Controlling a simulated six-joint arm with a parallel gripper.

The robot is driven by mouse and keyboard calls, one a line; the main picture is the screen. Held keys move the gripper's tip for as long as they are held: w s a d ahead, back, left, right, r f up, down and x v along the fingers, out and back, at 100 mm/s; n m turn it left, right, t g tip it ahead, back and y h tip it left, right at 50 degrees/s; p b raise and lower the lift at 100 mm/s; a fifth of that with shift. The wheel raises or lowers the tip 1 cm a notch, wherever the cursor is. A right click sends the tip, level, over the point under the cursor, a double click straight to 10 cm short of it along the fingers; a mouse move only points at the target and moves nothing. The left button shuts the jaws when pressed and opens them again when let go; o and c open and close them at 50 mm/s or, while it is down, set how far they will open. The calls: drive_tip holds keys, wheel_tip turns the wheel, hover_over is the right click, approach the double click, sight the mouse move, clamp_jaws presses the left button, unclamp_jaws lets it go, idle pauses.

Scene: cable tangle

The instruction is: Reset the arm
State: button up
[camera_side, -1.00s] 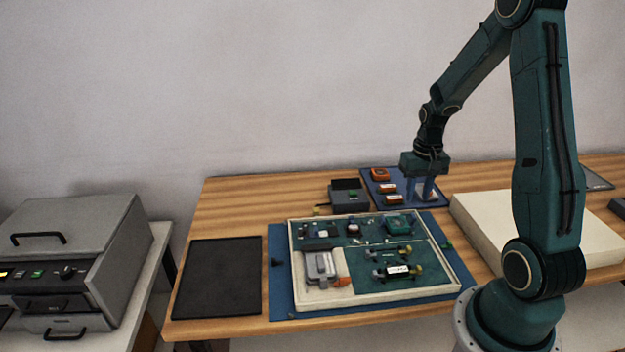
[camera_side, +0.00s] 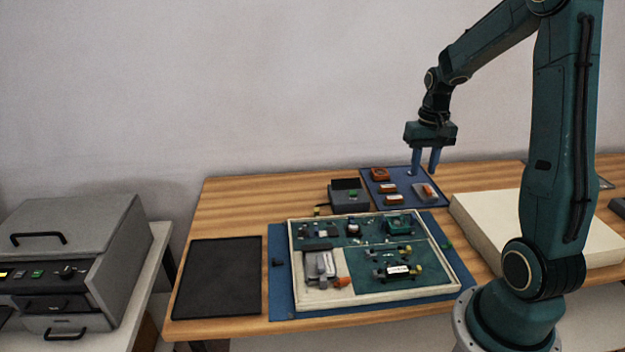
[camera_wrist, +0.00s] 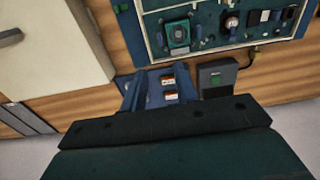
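My gripper (camera_side: 424,172) is in the side view, above the blue mat (camera_side: 407,172) at the back of the table. Its two blue fingers point down and stand apart, with nothing between them. A grey and orange part (camera_side: 425,192) lies on the mat below the fingers. Several small orange parts, one of them a square block (camera_side: 379,174), lie on the left of the mat. In the wrist view the dark gripper body covers the bottom, and orange-labelled parts (camera_wrist: 169,87) show on the mat.
A framed board (camera_side: 372,262) with electronics sits on a blue mat in the middle. A dark pad (camera_side: 218,278) lies left of it, a grey box (camera_side: 348,196) behind. A cream slab (camera_side: 480,222) is at right. A grey machine (camera_side: 75,245) stands far left.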

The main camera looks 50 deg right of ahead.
drive_tip(key=shift+a, duration=0.1)
drive_tip(key=s+a+r+n+t+h, duration=0.1)
drive_tip(key=s+a+r+n+t, duration=0.15)
drive_tip(key=a+r, duration=0.55)
drive_tip(key=s+a+r+n+t, duration=0.1)
drive_tip(key=a+r+n, duration=0.3)
drive_tip(key=a, duration=0.7)
drive_tip(key=s+a+n+t+y, duration=0.1)
drive_tip(key=s+a+n+t, duration=0.1)
drive_tip(key=s+a, duration=0.4)
drive_tip(key=shift+r, duration=0.35)
